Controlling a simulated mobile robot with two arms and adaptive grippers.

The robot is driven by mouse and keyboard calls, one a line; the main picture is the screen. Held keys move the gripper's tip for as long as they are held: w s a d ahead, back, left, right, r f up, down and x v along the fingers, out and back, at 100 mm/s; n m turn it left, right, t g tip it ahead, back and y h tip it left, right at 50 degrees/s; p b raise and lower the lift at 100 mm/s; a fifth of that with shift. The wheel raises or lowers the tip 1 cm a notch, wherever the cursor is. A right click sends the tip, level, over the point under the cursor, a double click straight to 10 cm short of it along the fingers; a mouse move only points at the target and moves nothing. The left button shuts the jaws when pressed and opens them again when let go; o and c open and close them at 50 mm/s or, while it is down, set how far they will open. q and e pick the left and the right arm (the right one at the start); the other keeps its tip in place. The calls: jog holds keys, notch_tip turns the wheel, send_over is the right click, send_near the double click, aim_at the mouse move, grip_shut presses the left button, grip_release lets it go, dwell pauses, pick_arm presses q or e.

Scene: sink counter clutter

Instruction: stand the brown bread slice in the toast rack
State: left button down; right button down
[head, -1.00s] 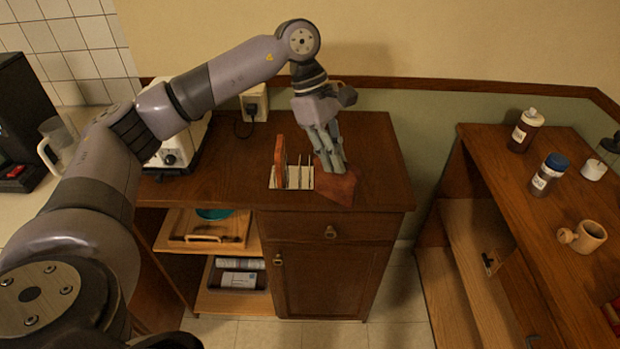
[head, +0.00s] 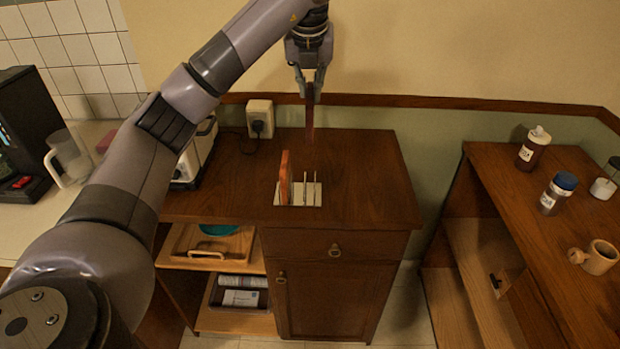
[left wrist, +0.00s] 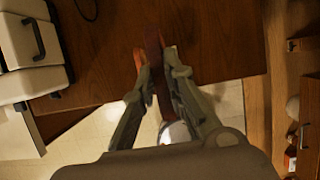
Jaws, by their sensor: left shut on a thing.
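The brown bread slice (head: 310,118) is held edge-on and upright in my left gripper (head: 309,86), which is shut on it. It hangs above the counter, apart from the toast rack (head: 312,199), higher and behind it in the head view. The rack has thin upright wires, and an orange-brown slice (head: 285,178) stands in its left part. In the left wrist view the held slice (left wrist: 153,62) shows dark between the fingers of my left gripper (left wrist: 160,76); the rack is mostly hidden there. My right gripper is not in view.
A white toaster (head: 196,155) stands left of the rack, near a wall socket (head: 260,118). The wooden counter right of the rack (head: 365,180) is clear. A side table at right holds bottles (head: 533,148) and a mug (head: 600,257).

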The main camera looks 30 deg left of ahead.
pick_arm(q)
notch_tip(320, 180, down, 18)
jog(key=p, duration=0.3)
jog(key=shift+f, duration=0.25)
jog(key=shift+f, duration=0.1)
jog(key=c, duration=1.6)
grip_release()
jog(key=shift+c, duration=0.2)
